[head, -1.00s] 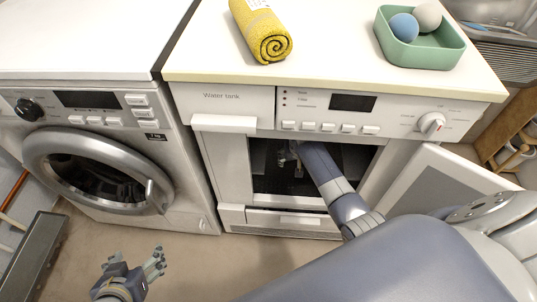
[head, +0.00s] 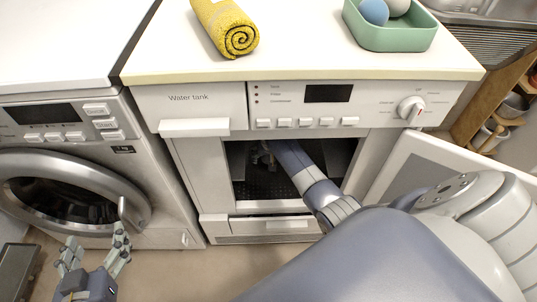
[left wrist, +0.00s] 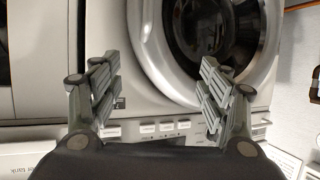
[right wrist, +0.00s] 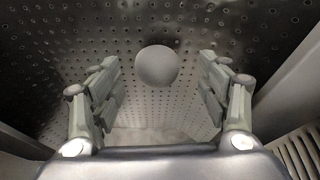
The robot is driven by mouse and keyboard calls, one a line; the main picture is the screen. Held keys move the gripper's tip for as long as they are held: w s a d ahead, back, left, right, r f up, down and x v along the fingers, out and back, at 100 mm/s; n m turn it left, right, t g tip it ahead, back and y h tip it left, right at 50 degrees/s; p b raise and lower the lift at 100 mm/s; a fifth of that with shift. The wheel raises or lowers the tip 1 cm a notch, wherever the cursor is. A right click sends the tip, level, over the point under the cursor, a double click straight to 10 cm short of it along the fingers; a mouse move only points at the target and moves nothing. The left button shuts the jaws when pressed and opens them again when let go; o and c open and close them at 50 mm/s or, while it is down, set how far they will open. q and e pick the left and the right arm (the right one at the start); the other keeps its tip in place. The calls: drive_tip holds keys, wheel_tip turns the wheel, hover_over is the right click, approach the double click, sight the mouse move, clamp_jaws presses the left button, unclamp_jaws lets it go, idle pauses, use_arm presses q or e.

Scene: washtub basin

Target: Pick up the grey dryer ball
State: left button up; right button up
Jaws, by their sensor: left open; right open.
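A grey ball (right wrist: 158,66) shows in the right wrist view, against the perforated metal of the dryer drum (right wrist: 100,25). My right gripper (right wrist: 160,85) is open, its fingers on either side of the ball's lower part in the picture; I see no contact. In the head view my right arm reaches through the open dryer doorway, and the right gripper (head: 264,154) is dim inside; the ball is not visible there. My left gripper (head: 95,250) is open and empty in front of the washing machine; its fingers also show in the left wrist view (left wrist: 160,95).
A green tray (head: 398,38) on the dryer top holds a blue ball (head: 374,11) and a pale ball (head: 398,6). A rolled yellow towel (head: 226,27) lies beside it. The open dryer door (head: 415,165) stands right of the doorway. The washing machine (head: 135,165) is on the left.

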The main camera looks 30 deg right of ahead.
sight(269, 157)
drive_tip(key=shift+b+x, duration=0.8)
drive_tip(key=shift+x, duration=0.4)
drive_tip(key=shift+d+b+x, duration=0.2)
drive_tip(key=shift+b+x, duration=0.45)
drive_tip(key=shift+x, duration=0.4)
use_arm(q)
wheel_tip(269, 157, up, 15)
drive_tip(key=w+d+t+h, duration=0.1)
drive_tip(key=d+t+h, duration=0.1)
drive_tip(key=t, duration=0.6)
drive_tip(key=shift+d+f+h, duration=0.15)
drive_tip(key=shift+d+h, duration=0.05)
drive_tip(key=shift+h, duration=0.3)
use_arm(e)
drive_tip(key=c, duration=1.1)
